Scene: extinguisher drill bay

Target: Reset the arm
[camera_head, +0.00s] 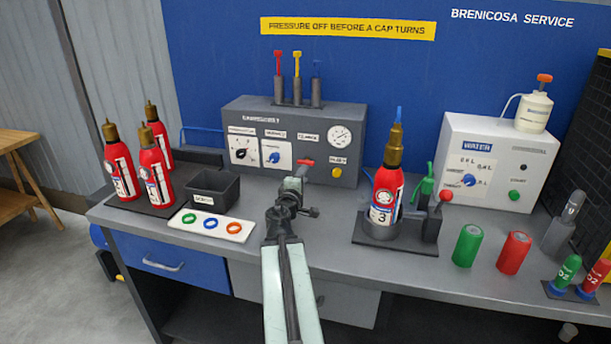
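My arm reaches up from the bottom middle of the head view over the bench. My gripper (302,170) is at its far end, in front of the grey control box (262,118). A small red part of the box shows just beyond the gripper tip. The fingers are small and seen from behind, so I cannot tell whether they are open or shut. I see no object clearly held.
The bench (330,247) holds red extinguishers (155,180) at left, a black bin (212,188), a ring tray (211,225), extinguisher 3 (384,192) in a stand, a white water box (490,165), and green (467,247) and red (513,254) cylinders at right.

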